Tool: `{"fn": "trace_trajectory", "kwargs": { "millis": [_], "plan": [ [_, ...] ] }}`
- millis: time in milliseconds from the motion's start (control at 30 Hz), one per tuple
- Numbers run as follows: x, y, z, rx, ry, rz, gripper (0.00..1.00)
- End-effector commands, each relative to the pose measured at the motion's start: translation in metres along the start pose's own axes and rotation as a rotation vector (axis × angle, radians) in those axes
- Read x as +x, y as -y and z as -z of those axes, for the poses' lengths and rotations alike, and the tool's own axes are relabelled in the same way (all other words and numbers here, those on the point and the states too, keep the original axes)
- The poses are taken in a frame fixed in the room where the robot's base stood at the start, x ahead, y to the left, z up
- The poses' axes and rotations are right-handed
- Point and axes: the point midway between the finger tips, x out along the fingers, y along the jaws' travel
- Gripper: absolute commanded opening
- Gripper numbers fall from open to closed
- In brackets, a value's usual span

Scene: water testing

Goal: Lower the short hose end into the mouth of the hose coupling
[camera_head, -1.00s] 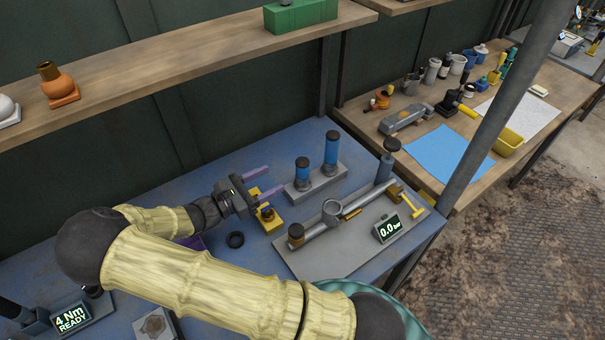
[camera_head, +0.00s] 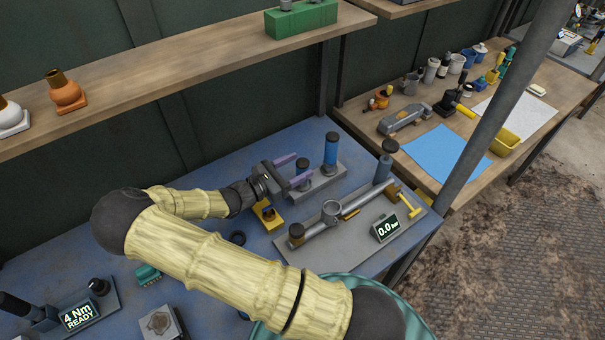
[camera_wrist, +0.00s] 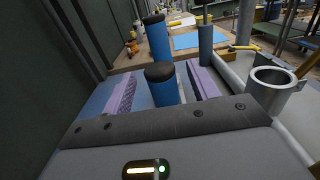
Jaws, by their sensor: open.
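The short blue hose end (camera_head: 302,170) with a dark cap stands upright in a grey holder (camera_head: 325,186), next to a taller blue hose (camera_head: 331,148). My gripper (camera_head: 293,168) is open, its purple fingers reaching toward the short hose. In the wrist view the short hose (camera_wrist: 164,88) stands between the spread fingers (camera_wrist: 163,90), with gaps showing on both sides.
A yellow block (camera_head: 267,216) and a black ring (camera_head: 237,238) lie below my gripper. A pressure display (camera_head: 385,228) reading 0.0 bar and a yellow T-handle (camera_head: 408,204) are on the pipe's base plate. A dark post (camera_head: 384,168) rises behind the coupling. A wooden shelf (camera_head: 190,75) overhangs the bench.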

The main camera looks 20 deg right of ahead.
Motion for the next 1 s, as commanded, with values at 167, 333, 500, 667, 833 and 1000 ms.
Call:
{"fn": "trace_trajectory", "kwargs": {
  "millis": [167,333,500,667,833,1000],
  "plan": [
    [0.022,0.0,-0.002,0.0,0.0,0.001,0.59],
    [0.024,0.0,0.0,0.002,-0.001,0.0,0.59],
    [0.024,0.0,0.0,0.001,-0.001,0.0,0.59],
    [0.024,0.0,0.0,0.001,-0.001,0.0,0.59],
    [0.024,0.0,0.0,0.001,-0.001,0.0,0.38],
    [0.024,0.0,0.0,0.001,-0.001,0.0,0.04]
  ]
}}
